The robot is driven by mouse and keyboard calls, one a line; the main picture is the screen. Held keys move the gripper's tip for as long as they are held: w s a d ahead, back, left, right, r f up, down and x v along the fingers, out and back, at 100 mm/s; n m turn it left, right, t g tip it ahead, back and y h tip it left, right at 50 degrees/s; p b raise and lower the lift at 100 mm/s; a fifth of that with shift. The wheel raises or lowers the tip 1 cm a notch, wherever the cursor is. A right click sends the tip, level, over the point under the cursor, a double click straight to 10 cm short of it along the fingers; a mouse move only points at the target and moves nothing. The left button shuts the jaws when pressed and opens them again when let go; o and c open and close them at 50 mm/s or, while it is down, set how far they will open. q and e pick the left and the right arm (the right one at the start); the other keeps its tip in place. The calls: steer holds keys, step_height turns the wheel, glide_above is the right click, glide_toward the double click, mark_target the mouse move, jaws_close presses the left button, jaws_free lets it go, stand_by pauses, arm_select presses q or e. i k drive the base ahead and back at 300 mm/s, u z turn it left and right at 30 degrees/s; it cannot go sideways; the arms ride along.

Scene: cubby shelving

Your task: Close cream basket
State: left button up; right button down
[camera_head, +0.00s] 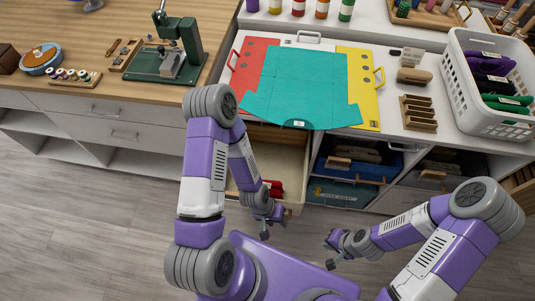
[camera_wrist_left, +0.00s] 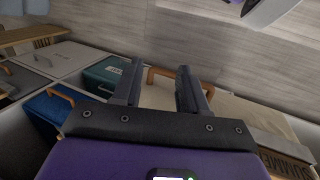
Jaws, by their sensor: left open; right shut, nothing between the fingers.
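The cream basket (camera_head: 288,163) sticks out from its cubby under the counter in the head view, with red items inside. Its front is partly hidden by my left arm. In the left wrist view the basket (camera_wrist_left: 238,115) shows as a cream surface with a wooden handle (camera_wrist_left: 160,72) beyond and between my fingers. My left gripper (camera_head: 272,227) is open at the front of the basket; contact with the handle cannot be told. My right gripper (camera_head: 330,253) is shut and empty, in free space to the right of the basket.
To the right are a blue bin (camera_head: 355,170) and a teal bin (camera_head: 340,193) in cubbies. The counter above holds a teal sheet (camera_head: 300,88), coloured folders and a white crate (camera_head: 480,112). The wooden floor (camera_head: 90,230) is clear at the left.

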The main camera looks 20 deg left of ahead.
mark_target(288, 165)
steer(key=z, duration=0.75)
steer(key=k, duration=0.6)
steer(key=u, duration=1.25)
